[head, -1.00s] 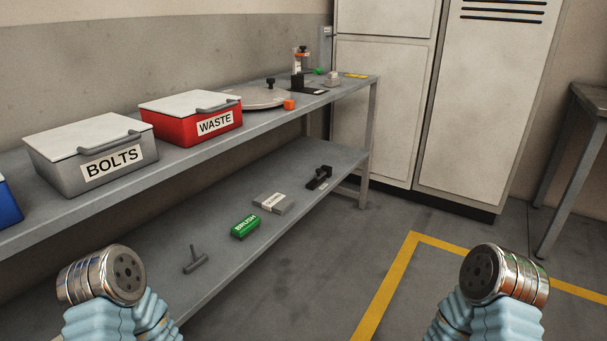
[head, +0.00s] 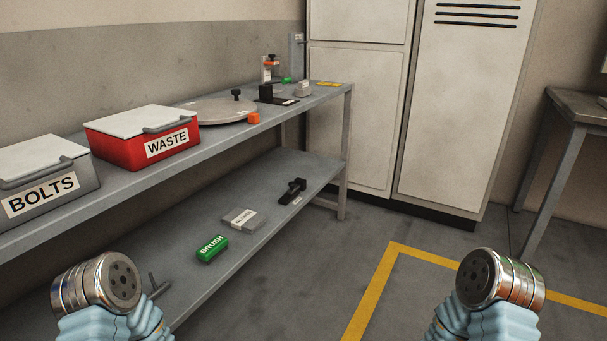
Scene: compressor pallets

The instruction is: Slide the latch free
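I cannot make out for sure which part is the latch. A black block on a flat black base (head: 272,95) stands at the far end of the upper shelf. A narrow grey upright piece (head: 297,57) is by the wall behind the shelf end. Two metal-ended, blue-sleeved parts of my arms show at the bottom left and bottom right. No gripper fingers show, and both grippers are out of view.
Below are a green BRUSH box (head: 212,248), a grey box (head: 240,218) and a black clamp-like piece (head: 291,191). Floor right of the shelving is clear.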

